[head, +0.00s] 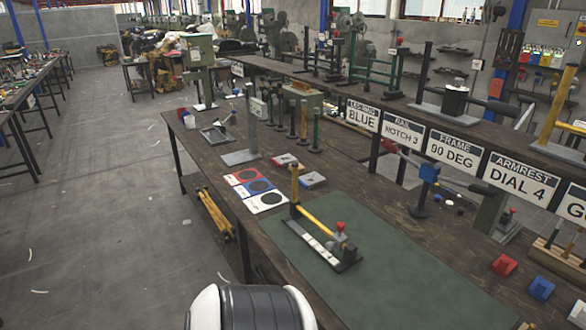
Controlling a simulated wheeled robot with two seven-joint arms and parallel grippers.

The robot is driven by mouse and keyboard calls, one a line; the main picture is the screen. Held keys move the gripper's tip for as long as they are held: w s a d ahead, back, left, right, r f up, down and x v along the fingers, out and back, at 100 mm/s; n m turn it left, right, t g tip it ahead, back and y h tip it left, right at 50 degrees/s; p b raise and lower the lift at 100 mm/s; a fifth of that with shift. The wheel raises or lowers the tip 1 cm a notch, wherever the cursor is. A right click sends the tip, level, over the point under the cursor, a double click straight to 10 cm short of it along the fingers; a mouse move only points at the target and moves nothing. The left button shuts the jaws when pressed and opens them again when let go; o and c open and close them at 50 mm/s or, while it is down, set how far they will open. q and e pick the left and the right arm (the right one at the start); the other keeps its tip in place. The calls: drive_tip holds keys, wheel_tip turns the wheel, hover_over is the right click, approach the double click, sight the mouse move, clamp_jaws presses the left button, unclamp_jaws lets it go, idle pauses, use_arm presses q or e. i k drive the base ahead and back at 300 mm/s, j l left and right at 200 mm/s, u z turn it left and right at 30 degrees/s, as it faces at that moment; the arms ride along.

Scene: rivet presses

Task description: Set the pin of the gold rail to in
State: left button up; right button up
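The gold rail (318,226) is a yellow bar on a dark base on the workbench, lying over the left part of a green mat. A yellow post (295,186) stands at its far left end. A white marked strip (313,234) runs along the base below the bar. At the near right end is a dark block with a red-topped pin (341,226) standing up from it. I cannot tell at this size whether the pin is in or out. Neither gripper is in view; only a white and black part of my own arm shows at the bottom edge.
The green mat (400,265) is mostly bare right of the rail. Red, blue and white cards (247,179) lie behind it to the left. A row of signs (453,151) hangs along the bench's back. Red and blue blocks (541,288) sit at right.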

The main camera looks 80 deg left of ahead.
sight(341, 226)
drive_tip(key=u, duration=2.1)
